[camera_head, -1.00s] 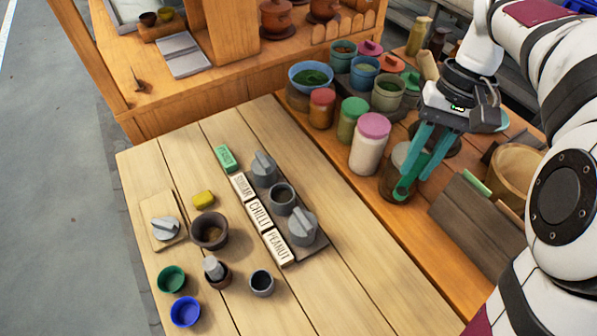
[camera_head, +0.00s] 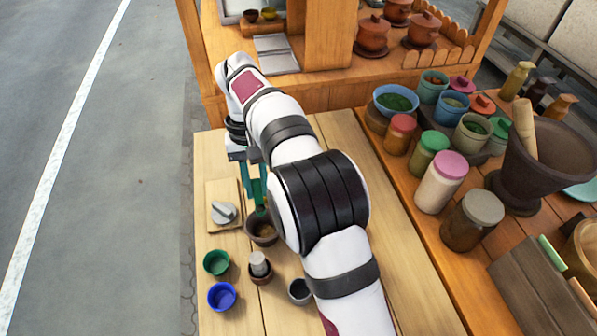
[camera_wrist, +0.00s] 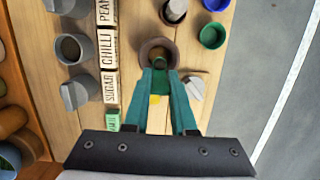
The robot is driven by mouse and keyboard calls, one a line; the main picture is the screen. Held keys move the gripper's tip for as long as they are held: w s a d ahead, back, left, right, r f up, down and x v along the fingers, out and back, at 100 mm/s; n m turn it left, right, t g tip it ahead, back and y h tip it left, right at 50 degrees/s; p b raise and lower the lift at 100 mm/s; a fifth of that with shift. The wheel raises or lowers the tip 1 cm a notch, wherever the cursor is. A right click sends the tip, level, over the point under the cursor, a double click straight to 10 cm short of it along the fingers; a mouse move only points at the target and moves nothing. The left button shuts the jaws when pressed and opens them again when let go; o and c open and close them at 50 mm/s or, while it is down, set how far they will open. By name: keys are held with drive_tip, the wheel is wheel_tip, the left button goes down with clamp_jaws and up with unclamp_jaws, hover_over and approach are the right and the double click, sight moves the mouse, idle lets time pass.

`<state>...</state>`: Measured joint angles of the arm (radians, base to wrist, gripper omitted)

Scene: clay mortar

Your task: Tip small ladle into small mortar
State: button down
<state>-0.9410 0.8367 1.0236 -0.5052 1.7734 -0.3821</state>
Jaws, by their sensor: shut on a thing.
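My gripper (camera_wrist: 168,98) reaches down over the work table with its teal fingers close together, shut on the small ladle (camera_wrist: 160,62). The ladle is at the near side of a brown bowl (camera_wrist: 147,46), which I take to be the small mortar. The bowl also shows in the head view (camera_head: 252,238), just below my gripper (camera_head: 257,207). Whether ladle and bowl touch is unclear. Some of the bowl's inside looks olive-brown.
A brown cup with a grey pestle (camera_head: 260,264), green cup (camera_head: 216,262), blue cup (camera_head: 221,296) and grey cup (camera_head: 299,291) stand nearby. My arm hides much of the table.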

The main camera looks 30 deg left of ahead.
sight(265, 210)
drive_tip(key=shift+w+d+f+y, duration=0.1)
drive_tip(key=shift+d+f+y, duration=0.25)
drive_tip(key=shift+d+y, duration=0.2)
drive_tip(key=w+d+f+n+g+y, duration=0.1)
drive_tip(key=d+f+g+y, duration=0.2)
drive_tip(key=y, duration=0.7)
drive_tip(key=shift+w+d+f, duration=0.15)
drive_tip(key=shift+d+f, duration=0.65)
drive_tip(key=shift+f, duration=0.6)
